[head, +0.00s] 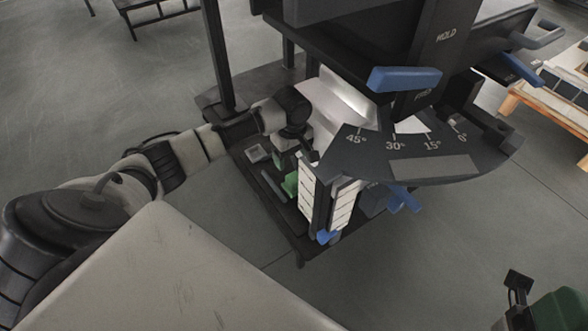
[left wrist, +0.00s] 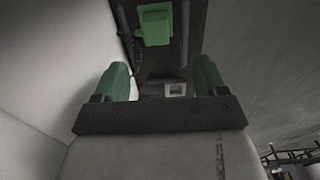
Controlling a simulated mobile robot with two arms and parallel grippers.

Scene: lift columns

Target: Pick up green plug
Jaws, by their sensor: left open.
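The green plug (head: 290,184) shows low beside the white-labelled panel of the machine in the head view, partly hidden by the panel. In the left wrist view the green plug (left wrist: 155,24) is a blocky piece at the top, between dark upright walls. My left gripper (head: 294,158) is just above it in the head view, partly hidden by its own wrist.
The machine's angle scale (head: 405,150) and blue handle (head: 404,79) are right of my left gripper. A dark post (head: 218,60) stands to the left. A small grey square part (head: 257,153) lies on the dark base. A wooden-framed table (head: 545,105) is at right.

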